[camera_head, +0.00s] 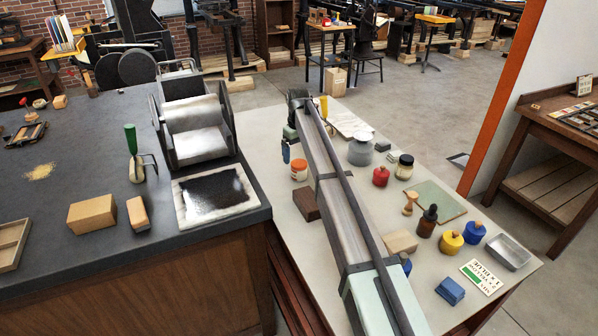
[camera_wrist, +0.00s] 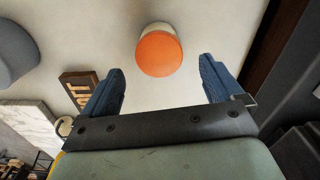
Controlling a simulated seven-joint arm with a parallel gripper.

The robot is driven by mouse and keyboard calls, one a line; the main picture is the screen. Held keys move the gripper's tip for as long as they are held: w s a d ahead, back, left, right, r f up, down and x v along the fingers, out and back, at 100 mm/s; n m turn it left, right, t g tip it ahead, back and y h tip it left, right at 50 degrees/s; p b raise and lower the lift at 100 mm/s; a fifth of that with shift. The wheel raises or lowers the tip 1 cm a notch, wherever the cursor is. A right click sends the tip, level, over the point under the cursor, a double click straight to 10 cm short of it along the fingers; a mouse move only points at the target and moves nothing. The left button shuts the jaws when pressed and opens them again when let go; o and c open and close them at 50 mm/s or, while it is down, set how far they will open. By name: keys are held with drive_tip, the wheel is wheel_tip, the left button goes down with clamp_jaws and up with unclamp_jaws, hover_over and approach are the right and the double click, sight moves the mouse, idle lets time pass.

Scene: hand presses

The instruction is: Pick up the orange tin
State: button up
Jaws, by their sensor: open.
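The orange tin (camera_head: 299,170), a small pale round pot with an orange lid, stands upright on the pale table, just left of my arm in the head view. In the wrist view its orange lid (camera_wrist: 159,54) shows from above, with a pale side behind it. My gripper (camera_wrist: 162,67) is open and empty, its two blue fingers spread wide. The tin appears between and slightly beyond the fingertips, apart from both. In the head view one blue finger of my gripper (camera_head: 286,152) shows just behind and left of the tin; my arm hides the other.
A dark brown block (camera_head: 306,203) lies in front of the tin. A grey round container (camera_head: 361,151), a red pot (camera_head: 380,176) and a dark-lidded jar (camera_head: 404,167) stand right of my arm. A wooden lettered block (camera_wrist: 80,88) lies near my left finger in the wrist view.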

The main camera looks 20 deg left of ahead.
sight(299, 163)
drive_tip(key=shift+s+d+f, duration=0.1)
drive_tip(key=shift+d+f, duration=0.05)
drive_tip(key=shift+f, duration=3.65)
drive_tip(key=c, duration=1.3)
